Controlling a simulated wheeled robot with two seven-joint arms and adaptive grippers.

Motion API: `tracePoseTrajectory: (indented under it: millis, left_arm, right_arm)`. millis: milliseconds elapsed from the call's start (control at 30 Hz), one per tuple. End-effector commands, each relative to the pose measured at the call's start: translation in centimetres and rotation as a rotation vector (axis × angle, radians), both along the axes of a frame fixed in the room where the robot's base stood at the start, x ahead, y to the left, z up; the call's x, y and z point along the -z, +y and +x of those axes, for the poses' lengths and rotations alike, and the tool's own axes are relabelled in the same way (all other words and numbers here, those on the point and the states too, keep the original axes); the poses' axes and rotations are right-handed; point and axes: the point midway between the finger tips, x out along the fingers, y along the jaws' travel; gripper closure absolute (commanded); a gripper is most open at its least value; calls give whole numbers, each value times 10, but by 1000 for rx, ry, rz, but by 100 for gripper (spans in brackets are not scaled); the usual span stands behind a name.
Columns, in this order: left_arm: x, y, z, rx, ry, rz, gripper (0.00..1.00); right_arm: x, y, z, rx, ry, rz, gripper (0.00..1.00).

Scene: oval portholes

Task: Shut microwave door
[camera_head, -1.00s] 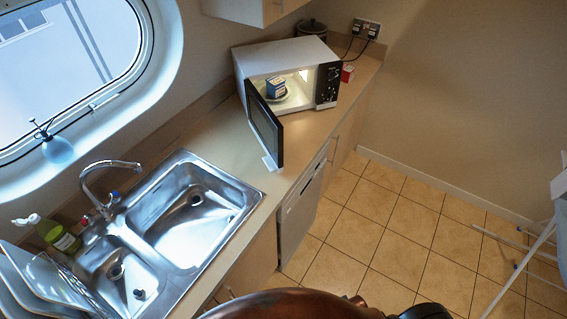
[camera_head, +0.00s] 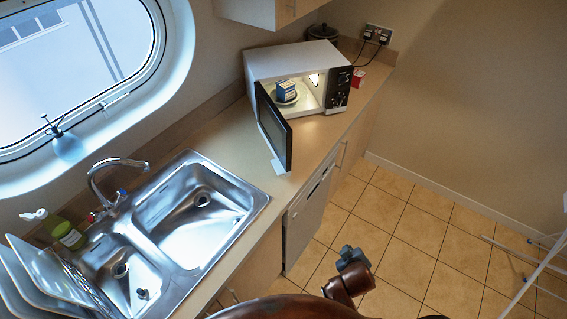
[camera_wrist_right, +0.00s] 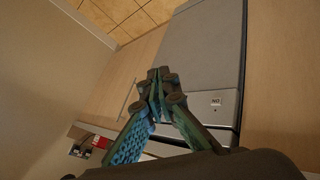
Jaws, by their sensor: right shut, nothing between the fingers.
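The white microwave (camera_head: 283,59) stands on the counter against the wall. Its dark door (camera_head: 274,126) is hinged at the microwave's left side and stands wide open, swung out over the counter's front edge. A small blue and white box (camera_head: 286,89) sits on a plate inside. My right gripper (camera_wrist_right: 157,82) is shut and empty in the right wrist view, in front of the grey dishwasher (camera_wrist_right: 205,62). Neither the microwave nor its door can be made out in that view. My left gripper is not in view.
A steel sink (camera_head: 197,200) with a curved tap lies left of the door. A red box (camera_head: 358,78) sits right of the microwave, below wall sockets (camera_head: 377,34). The tiled floor (camera_head: 408,220) is open, with a white rack at the far right.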

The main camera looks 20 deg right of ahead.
Motion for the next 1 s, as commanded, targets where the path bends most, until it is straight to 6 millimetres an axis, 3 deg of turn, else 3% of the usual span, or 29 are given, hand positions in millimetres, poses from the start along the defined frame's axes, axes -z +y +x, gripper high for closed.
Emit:
tracePoseTrajectory:
  millis: [167, 267, 400, 533, 600, 700, 867, 1000]
  left_arm:
    - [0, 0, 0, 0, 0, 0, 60]
    - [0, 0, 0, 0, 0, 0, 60]
    - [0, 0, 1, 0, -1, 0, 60]
    - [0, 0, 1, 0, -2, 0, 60]
    - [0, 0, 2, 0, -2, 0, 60]
    - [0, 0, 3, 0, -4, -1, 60]
    - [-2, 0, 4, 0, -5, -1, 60]
    - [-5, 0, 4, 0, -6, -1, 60]
  right_arm:
    - [-47, 18, 62, -131, -144, -210, 100]
    - [-82, 43, 102, -237, -241, -371, 100]
    - [-143, 105, 157, -424, -394, -648, 100]
    - [-187, 164, 185, -568, -502, -866, 100]
    - [-200, 186, 192, -613, -536, -935, 100]
    - [-208, 200, 197, -645, -558, -985, 100]
    - [-211, 201, 214, -651, -564, -996, 100]
    - [-211, 197, 240, -650, -563, -995, 100]
